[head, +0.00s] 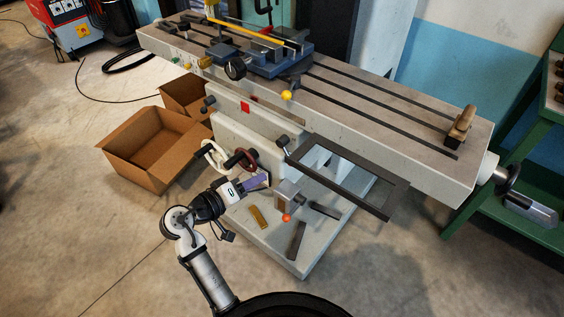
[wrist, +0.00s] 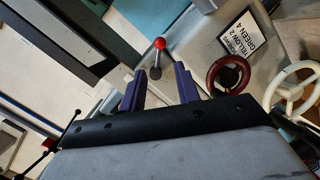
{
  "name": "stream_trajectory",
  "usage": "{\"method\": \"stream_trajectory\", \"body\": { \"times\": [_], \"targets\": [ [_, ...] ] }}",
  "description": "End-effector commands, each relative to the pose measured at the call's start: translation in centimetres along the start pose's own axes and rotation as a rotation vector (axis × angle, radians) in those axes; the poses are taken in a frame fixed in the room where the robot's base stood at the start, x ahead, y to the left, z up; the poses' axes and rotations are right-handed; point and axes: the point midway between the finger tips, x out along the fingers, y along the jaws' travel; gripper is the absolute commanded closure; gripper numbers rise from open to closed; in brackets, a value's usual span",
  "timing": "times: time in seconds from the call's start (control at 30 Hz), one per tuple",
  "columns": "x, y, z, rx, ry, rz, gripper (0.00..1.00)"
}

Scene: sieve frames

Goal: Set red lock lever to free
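A lever with a red ball knob (wrist: 159,44) and a short metal stem stands out from a grey surface in the wrist view. My gripper (wrist: 158,84) has its two purple fingers apart, and the lever shows in line with the gap, beyond the fingertips. No contact is visible. In the head view my gripper (head: 262,181) is beside the machine's column, below the dark red handwheel (head: 245,159). An orange-red ball (head: 287,217) shows under a grey block there; I cannot tell if it is the same lever. No lock or free marking is readable.
The dark red handwheel (wrist: 228,76) and a white handwheel (wrist: 292,92) are right of the lever in the wrist view, below a printed label (wrist: 245,38). A dark rectangular frame (head: 345,177) juts from the machine. Cardboard boxes (head: 152,150) stand on the floor at left.

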Motion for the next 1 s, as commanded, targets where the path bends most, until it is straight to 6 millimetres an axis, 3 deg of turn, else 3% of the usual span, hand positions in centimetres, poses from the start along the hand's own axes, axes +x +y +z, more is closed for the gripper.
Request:
{"method": "stream_trajectory", "body": {
  "times": [0.3, 0.5, 0.7, 1.0],
  "targets": [
    [6.8, 0.3, -0.1, 0.001, -0.002, 0.001, 0.68],
    [10.1, 0.2, -0.2, 0.001, 0.001, -0.001, 0.68],
    [11.7, 0.1, -0.1, 0.002, 0.003, -0.002, 0.68],
    [11.9, 0.0, -0.1, 0.002, 0.003, -0.002, 0.68]
  ]
}}
